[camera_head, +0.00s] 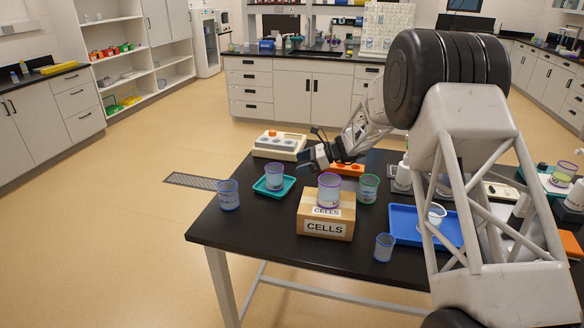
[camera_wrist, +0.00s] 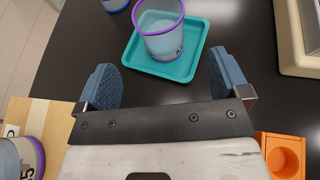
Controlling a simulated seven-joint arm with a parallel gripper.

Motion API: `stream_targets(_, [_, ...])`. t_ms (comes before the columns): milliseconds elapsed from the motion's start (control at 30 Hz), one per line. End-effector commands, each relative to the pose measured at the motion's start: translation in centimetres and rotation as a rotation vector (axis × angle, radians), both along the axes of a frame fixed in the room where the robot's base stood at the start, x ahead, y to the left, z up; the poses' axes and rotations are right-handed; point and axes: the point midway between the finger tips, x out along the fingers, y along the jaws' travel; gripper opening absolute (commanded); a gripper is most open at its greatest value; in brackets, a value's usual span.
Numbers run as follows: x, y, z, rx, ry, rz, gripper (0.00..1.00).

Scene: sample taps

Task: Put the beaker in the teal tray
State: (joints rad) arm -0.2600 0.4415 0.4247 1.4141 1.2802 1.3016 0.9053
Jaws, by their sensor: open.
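The teal tray (camera_head: 289,184) lies on the left part of the black table. A clear beaker with a purple-blue rim (camera_head: 274,173) stands upright in it. In the wrist view the beaker (camera_wrist: 161,25) stands in the teal tray (camera_wrist: 196,42), ahead of my gripper (camera_wrist: 165,80). My gripper is open and empty, with its fingers apart and clear of the beaker. In the head view my gripper (camera_head: 312,152) is to the right of the tray and above the table.
Another purple-rimmed beaker (camera_head: 329,187) stands on a cardboard CELLS box (camera_head: 325,226). More beakers stand at left (camera_head: 229,195), right of the box (camera_head: 368,188) and in front (camera_head: 384,247). A blue tray (camera_head: 405,223), an orange block (camera_head: 347,169) and a cream device (camera_head: 279,145) are nearby.

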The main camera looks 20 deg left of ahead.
Motion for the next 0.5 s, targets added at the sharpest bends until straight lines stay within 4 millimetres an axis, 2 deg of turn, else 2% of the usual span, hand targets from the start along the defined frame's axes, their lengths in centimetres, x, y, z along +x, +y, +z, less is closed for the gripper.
stream_targets(200, [0.4,-1.4,0.6,0.000,0.000,-0.002,0.94])
stream_targets(500, [0.4,-1.6,0.7,0.000,0.001,-0.001,0.94])
